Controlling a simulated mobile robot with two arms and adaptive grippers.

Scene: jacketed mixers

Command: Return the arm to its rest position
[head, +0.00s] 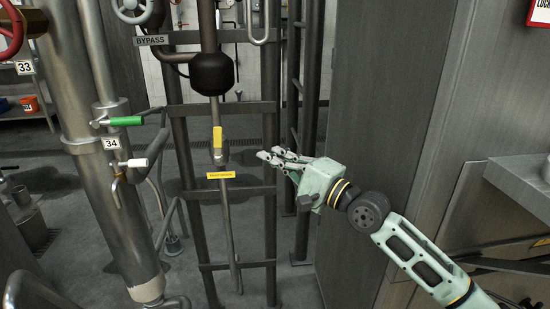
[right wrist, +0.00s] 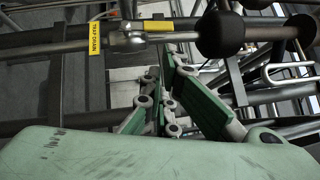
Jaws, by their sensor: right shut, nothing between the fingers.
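My right arm (head: 425,262) comes in from the lower right of the head view, pale green with dark panels. Its gripper (head: 268,155) is shut and empty, pointing left toward the pipe frame. In the head view, its fingertips show just right of a thin vertical pipe with a yellow-handled valve (head: 218,138). I cannot tell whether they touch the frame. In the right wrist view the gripper fingers (right wrist: 158,85) are close together with nothing held. A yellow "TRAP DRAIN" tag (right wrist: 96,38) and the valve's yellow handle (right wrist: 158,26) show beyond them. My left gripper is not in view.
A dark ladder-like frame (head: 183,150) stands behind the pipe. A thick pipe with a green-handled valve (head: 125,121) and a white-handled valve (head: 136,163) stands left. A grey cabinet wall (head: 385,110) is close to the right arm. A metal ledge (head: 520,180) juts out at right.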

